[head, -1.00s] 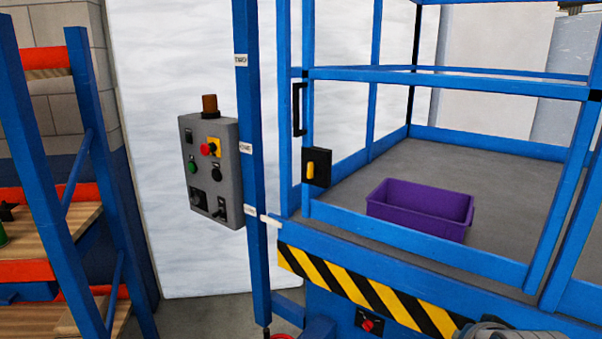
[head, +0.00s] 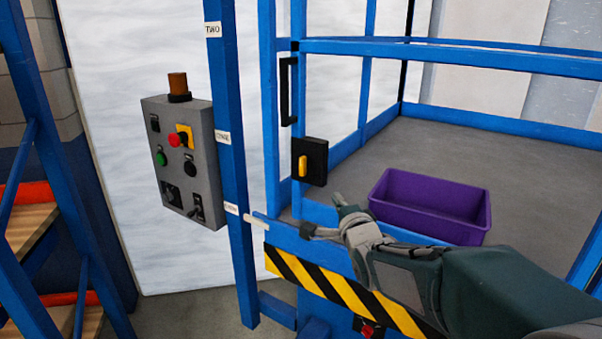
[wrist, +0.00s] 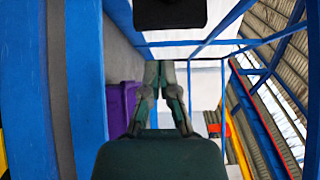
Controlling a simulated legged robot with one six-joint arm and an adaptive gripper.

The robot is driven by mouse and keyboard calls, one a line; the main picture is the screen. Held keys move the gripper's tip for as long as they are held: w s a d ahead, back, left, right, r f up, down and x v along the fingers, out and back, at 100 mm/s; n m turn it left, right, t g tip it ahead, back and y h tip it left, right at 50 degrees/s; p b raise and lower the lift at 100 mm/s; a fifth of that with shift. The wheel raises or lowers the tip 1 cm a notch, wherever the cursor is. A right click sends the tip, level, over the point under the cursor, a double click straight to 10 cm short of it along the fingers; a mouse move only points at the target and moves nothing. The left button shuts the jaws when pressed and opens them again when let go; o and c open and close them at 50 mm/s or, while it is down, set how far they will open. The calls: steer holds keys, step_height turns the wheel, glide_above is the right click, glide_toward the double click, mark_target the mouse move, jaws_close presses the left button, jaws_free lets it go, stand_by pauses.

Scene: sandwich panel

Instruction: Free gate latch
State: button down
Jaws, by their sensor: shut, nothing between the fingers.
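The gate latch is a black plate (head: 316,161) with a yellow upright handle (head: 303,167), mounted on the blue gate (head: 295,100). A dark block at the top edge of the wrist view (wrist: 170,12) appears to be the latch plate; its yellow handle does not show there. My gripper (head: 325,214) is below and slightly right of the latch in the head view, in front of the platform's lower rail. In the wrist view its fingers (wrist: 162,75) are close together and empty. It is apart from the latch handle.
A purple bin (head: 430,208) stands on the platform floor behind the gripper. A grey control box (head: 185,160) with buttons hangs left of a blue post (head: 230,130). A black gate handle (head: 288,90) sits above the latch. Shelving (head: 40,200) stands at far left.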

mark_target(305, 165)
steer(key=x, duration=1)
steer(key=shift+w+f, duration=0.1)
steer(key=shift+w, duration=0.1)
steer(key=shift+w+a, duration=0.25)
steer(key=shift+a, duration=0.3)
steer(key=shift+w+a, duration=0.25)
steer(key=shift+a, duration=0.25)
steer(key=shift+w+a, duration=0.25)
steer(key=shift+a, duration=0.4)
steer(key=shift+d, duration=0.15)
